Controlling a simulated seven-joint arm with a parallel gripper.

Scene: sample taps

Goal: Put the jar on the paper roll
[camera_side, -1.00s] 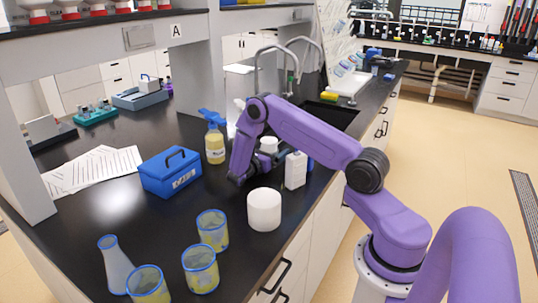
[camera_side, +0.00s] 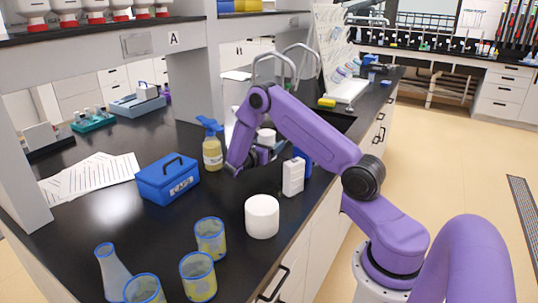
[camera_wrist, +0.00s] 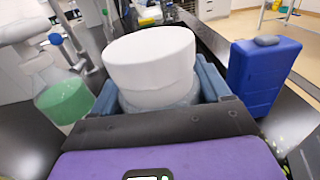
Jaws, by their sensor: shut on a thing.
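The jar (camera_wrist: 150,60) has a wide white lid and a clear, greyish body. My gripper (camera_wrist: 160,95) is shut on its body, with blue fingers on both sides in the wrist view. In the side view the jar's white lid (camera_side: 266,135) shows behind my gripper (camera_side: 262,155), which hides most of the body. The jar looks upright and above the bench. The paper roll (camera_side: 262,217) is a plain white cylinder standing on the black bench, nearer the side camera than my gripper and apart from it.
A white bottle (camera_side: 293,177) and a blue container (camera_side: 303,160) stand right of my gripper. A yellow spray bottle (camera_side: 212,152) stands to its left. A blue box (camera_side: 167,179) and several yellow-filled beakers (camera_side: 210,238) are nearer the front. A sink lies behind.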

